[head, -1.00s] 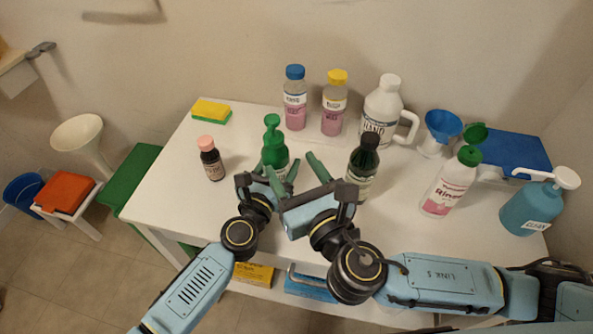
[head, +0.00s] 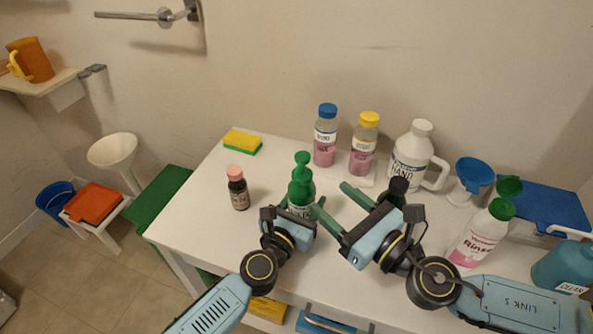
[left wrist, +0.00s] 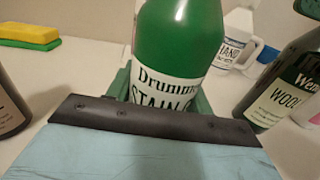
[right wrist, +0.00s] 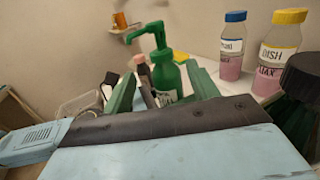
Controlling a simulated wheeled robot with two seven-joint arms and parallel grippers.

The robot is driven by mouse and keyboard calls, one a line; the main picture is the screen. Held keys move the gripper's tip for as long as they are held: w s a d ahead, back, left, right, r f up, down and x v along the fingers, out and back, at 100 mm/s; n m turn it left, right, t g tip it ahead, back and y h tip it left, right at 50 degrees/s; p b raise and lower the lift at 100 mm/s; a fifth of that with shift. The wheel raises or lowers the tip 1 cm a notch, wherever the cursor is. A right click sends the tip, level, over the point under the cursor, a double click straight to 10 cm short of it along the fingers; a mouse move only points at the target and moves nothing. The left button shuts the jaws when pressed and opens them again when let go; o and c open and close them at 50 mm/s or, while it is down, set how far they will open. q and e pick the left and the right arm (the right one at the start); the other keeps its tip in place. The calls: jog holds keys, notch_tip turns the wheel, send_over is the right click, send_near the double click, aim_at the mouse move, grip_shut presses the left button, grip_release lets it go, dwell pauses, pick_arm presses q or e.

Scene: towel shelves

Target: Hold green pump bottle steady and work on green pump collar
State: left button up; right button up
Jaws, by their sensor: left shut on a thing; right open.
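The green pump bottle (head: 301,187) stands upright on the white table, its pump head on top. The green pump collar (head: 302,173) is below the pump head; in the right wrist view the collar (right wrist: 161,55) is in plain sight. My left gripper (head: 299,208) is shut on the bottle's body, below the collar; the left wrist view shows the bottle (left wrist: 180,45) close up, its label partly hidden. My right gripper (head: 329,197) is open and empty, just right of the bottle, its green fingers pointing at it. In the right wrist view the bottle appears between these fingers.
A small brown bottle (head: 238,190) stands left of the bottle. A dark green bottle (left wrist: 285,85) stands to the right, partly hidden by my right gripper in the head view. Blue-capped (head: 325,140) and yellow-capped (head: 363,150) bottles stand behind. The front left tabletop is clear.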

aim_at(302, 172)
jog(key=shift+n+g+y, duration=0.3)
jog(key=shift+n+g, duration=0.1)
jog(key=shift+g, duration=0.1)
jog(key=x, duration=1.1)
jog(key=shift+w+f, duration=0.3)
jog(key=shift+w, duration=0.1)
jog(key=c, duration=1)
jog(key=m+t+h, duration=0.2)
jog(key=h, duration=0.1)
jog(key=m+t+h, duration=0.1)
jog(key=m+h, duration=0.1)
jog(key=shift+w+d+t, duration=0.2)
jog(key=shift+d+t, duration=0.1)
jog(key=shift+t, duration=0.1)
jog(key=shift+m+h, duration=0.3)
jog(key=shift+h, duration=0.2)
jog(key=shift+d, duration=0.1)
